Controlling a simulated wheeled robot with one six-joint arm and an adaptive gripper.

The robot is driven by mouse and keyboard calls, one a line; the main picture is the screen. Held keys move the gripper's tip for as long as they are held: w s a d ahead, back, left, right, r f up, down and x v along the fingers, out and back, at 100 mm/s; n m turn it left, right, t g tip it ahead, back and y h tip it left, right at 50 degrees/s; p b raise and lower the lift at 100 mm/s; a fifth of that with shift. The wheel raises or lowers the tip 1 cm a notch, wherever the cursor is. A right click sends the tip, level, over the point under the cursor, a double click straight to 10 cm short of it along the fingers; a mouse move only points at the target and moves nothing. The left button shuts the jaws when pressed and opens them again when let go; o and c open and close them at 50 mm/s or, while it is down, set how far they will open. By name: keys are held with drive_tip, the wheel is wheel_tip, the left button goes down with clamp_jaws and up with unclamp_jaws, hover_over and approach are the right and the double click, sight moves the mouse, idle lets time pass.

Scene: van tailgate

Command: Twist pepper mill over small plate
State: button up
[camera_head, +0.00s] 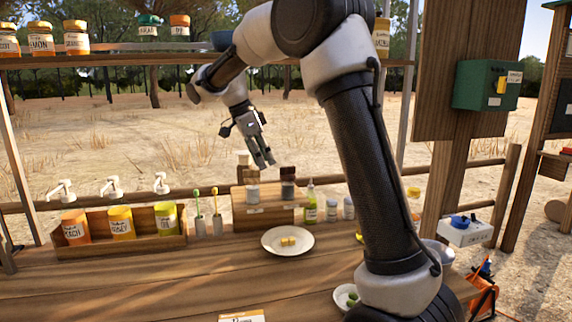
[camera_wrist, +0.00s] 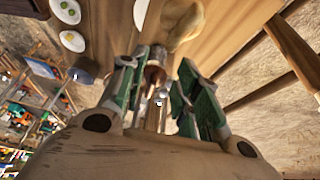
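A white plate (camera_head: 287,250) with small yellow cubes lies on the wooden counter. A smaller white dish (camera_head: 342,303) with green bits is partly hidden by my arm; I cannot tell which is the small plate. Two small mill-like containers stand at the wooden block: one pale-bodied (camera_head: 252,194), one grey-bodied with a dark brown top (camera_head: 287,188). My gripper (camera_head: 265,163) hangs above the block, pointing down. In the wrist view its green-padded fingers (camera_wrist: 162,95) are apart. A brown cylindrical thing (camera_wrist: 155,75), possibly the pepper mill, shows between them, with gaps visible.
A wooden box (camera_head: 182,232) with orange, yellow and green containers stands left, beside two toothbrush holders (camera_head: 209,226). Small bottles (camera_head: 330,210) stand right of the block. A shelf with spice jars (camera_head: 76,42) runs above. The front left counter is clear.

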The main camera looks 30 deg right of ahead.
hover_over(288, 173)
drive_tip(key=a, duration=0.2)
drive_tip(key=shift+w+d, duration=0.25)
drive_tip(key=shift+w, duration=0.1)
drive_tip(key=shift+x, duration=1)
drive_tip(key=shift+d+f, duration=0.25)
drive_tip(key=shift+f, duration=0.25)
clamp_jaws()
